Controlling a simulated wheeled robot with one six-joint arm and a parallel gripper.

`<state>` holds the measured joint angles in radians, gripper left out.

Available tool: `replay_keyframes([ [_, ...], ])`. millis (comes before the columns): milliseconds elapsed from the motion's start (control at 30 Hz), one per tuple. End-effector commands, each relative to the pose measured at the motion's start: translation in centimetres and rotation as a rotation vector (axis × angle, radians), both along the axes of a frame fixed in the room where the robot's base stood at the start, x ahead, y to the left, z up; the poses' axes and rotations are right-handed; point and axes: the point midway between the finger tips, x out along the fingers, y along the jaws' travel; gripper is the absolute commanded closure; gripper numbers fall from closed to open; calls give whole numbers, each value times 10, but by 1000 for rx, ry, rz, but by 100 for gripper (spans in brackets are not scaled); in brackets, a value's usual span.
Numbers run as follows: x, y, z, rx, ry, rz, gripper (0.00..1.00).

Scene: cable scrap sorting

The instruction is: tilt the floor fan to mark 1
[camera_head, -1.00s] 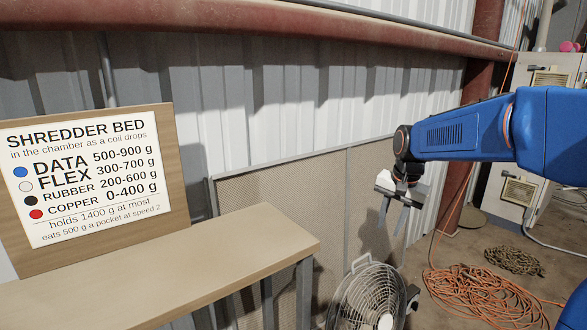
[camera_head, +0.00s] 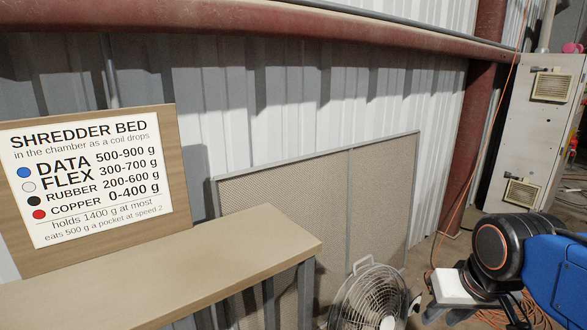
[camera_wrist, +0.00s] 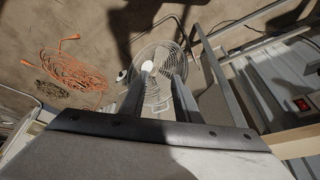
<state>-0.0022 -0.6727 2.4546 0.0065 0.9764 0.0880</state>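The floor fan (camera_head: 368,300) stands at the lower middle of the head view, with a round wire cage and a handle on top; its lower part is cut off by the frame. In the wrist view the fan (camera_wrist: 150,52) lies beyond my fingers, its cage facing up towards the camera. My gripper (camera_head: 468,312) is low, to the right of the fan in the head view. In the wrist view my gripper (camera_wrist: 158,82) has its two fingers apart with nothing held between them. The fingers overlap the fan's picture; I cannot tell whether they touch it. No tilt mark is readable.
A wooden bench (camera_head: 200,262) with a shredder sign (camera_head: 85,178) stands left of the fan. A mesh panel (camera_head: 385,195) leans on the wall behind. An orange cable (camera_wrist: 72,72) lies on the floor. A grey cabinet (camera_head: 535,130) stands at the right.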

Motion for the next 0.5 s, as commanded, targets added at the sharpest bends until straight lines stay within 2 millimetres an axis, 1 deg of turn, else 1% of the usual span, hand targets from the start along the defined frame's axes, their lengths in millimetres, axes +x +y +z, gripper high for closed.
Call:
replay_keyframes([
  [33,-11,0,-5,-10,-10,20,71],
  [100,-22,-1,-12,-22,-19,44,71],
  [200,-33,-1,-18,-35,-27,69,71],
  [300,-38,-2,-22,-41,-31,80,71],
  [500,-39,-2,-23,-43,-31,85,71],
])
